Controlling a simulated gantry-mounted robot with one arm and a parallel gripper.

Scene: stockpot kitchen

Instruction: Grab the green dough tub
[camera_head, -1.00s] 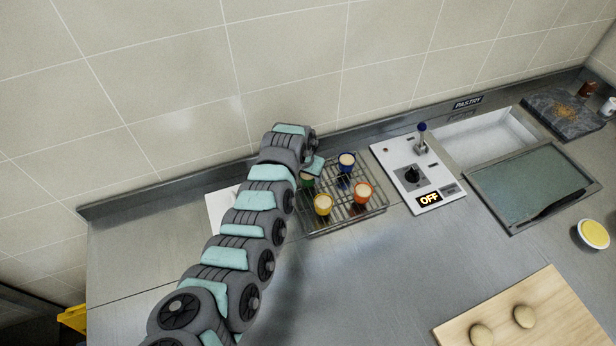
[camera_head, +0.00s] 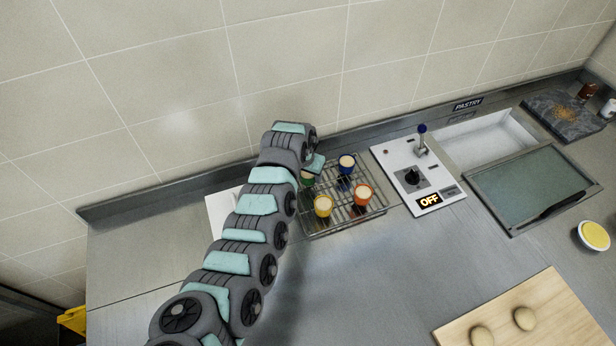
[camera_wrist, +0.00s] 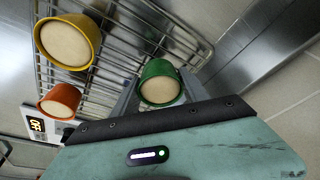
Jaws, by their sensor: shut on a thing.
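The green dough tub (camera_wrist: 160,82), filled with pale dough, sits at the fingers of my gripper (camera_wrist: 160,98) in the wrist view. My gripper is shut on it. In the head view the green tub (camera_head: 308,180) is mostly hidden behind my gripper (camera_head: 313,166), at the back left of the wire rack (camera_head: 340,225). I cannot tell whether the tub touches the rack.
On the rack stand a yellow tub (camera_head: 323,206), an orange tub (camera_head: 362,194) and a blue tub (camera_head: 346,164). Right of it is a control panel (camera_head: 440,182) reading OFF, with a lever. A wooden board (camera_head: 545,315) with dough balls lies front right. The tiled wall is close behind.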

